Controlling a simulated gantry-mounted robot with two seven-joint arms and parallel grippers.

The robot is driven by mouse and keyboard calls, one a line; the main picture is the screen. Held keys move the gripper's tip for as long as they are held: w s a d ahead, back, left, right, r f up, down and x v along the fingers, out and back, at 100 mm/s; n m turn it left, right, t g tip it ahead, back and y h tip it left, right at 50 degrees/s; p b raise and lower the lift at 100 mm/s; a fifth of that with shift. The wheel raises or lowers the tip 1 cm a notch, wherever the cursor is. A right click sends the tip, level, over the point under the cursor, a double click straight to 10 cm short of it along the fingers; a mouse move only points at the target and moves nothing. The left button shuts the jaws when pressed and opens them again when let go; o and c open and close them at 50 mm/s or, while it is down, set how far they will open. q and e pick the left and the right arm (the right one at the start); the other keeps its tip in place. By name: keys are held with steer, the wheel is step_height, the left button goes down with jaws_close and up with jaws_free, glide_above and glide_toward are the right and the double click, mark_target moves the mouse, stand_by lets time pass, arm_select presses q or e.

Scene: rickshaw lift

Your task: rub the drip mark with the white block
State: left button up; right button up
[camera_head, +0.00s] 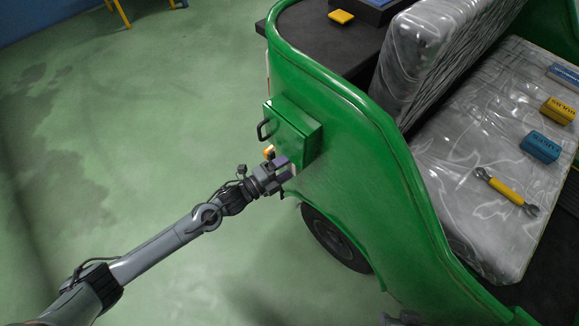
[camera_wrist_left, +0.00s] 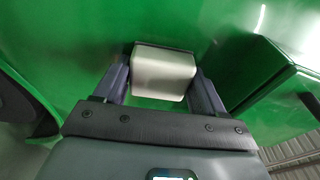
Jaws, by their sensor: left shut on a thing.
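My left gripper (camera_head: 284,171) is shut on the white block (camera_wrist_left: 163,73), with one finger on each side of it in the left wrist view. The block is up at the green side panel (camera_head: 345,185) of the rickshaw, just below the green box. Its far face appears to touch the panel, but I cannot be sure of contact. I cannot make out the drip mark in either view; the block and gripper cover part of the panel.
The green box (camera_head: 292,133) with a black handle juts out just above my left gripper. A wheel (camera_head: 335,240) is below. The seat (camera_head: 480,185) holds a wrench (camera_head: 506,191), a blue block (camera_head: 541,147) and a yellow block (camera_head: 558,111). The floor at left is clear.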

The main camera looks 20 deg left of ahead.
mark_target(298, 173)
arm_select(q)
steer(key=shift+r, duration=0.45)
steer(key=shift+s+d+p, duration=0.35)
steer(key=shift+d+p, duration=0.1)
steer(key=shift+d, duration=0.25)
steer(key=shift+s+d+f+p, duration=0.1)
steer(key=shift+s+d+p, duration=0.15)
steer(key=shift+d, duration=0.35)
steer(key=shift+s+d+p, duration=0.15)
steer(key=shift+s+d, duration=0.2)
steer(key=shift+d, duration=0.2)
steer(key=shift+a, duration=0.1)
steer(key=shift+s+a+p, duration=0.3)
steer(key=shift+s+p, duration=0.35)
steer(key=p+v, duration=0.1)
steer(key=v, duration=0.1)
steer(key=p+v, duration=0.1)
steer(key=v, duration=0.1)
steer(key=shift+s+d, duration=0.1)
steer(key=shift+s, duration=0.25)
